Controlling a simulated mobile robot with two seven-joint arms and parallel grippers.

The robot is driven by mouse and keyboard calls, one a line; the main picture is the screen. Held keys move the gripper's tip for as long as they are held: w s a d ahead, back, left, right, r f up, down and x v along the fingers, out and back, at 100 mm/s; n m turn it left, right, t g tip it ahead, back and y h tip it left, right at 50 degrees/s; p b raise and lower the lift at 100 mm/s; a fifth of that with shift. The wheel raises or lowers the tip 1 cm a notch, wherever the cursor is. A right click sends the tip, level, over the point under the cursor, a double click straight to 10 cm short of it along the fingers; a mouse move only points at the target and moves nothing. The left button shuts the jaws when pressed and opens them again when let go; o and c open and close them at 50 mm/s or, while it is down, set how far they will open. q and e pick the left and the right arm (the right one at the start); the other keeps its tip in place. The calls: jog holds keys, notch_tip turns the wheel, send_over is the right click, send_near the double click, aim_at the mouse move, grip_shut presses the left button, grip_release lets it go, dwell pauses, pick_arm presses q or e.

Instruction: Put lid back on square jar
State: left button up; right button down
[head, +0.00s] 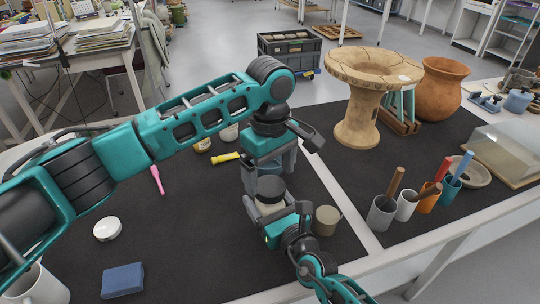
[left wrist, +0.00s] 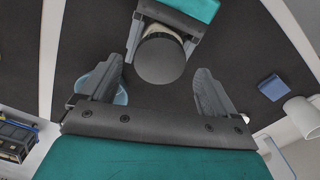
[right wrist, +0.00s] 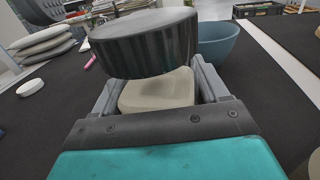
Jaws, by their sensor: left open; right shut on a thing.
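The square jar (head: 270,208) is pale beige and held upright in my right gripper (head: 276,222); its body also shows between the fingers in the right wrist view (right wrist: 157,92). The dark round lid (head: 270,190) is over the jar's mouth, with a ribbed side in the right wrist view (right wrist: 146,42). No clear gap shows under it, but I cannot tell whether it is fully seated. My left gripper (head: 268,180) is open above the lid. In the left wrist view the lid (left wrist: 160,60) lies beyond and between its spread fingers, apparently untouched.
A blue bowl (right wrist: 218,42) stands close behind the jar. A tan cup (head: 327,220) is just right of my right gripper. A white round lid (head: 107,229) and a blue block (head: 122,281) lie at left. Tool cups (head: 381,212) stand right. The left mat has free room.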

aim_at(270, 185)
pick_arm(q)
jog(key=shift+f, duration=1.6)
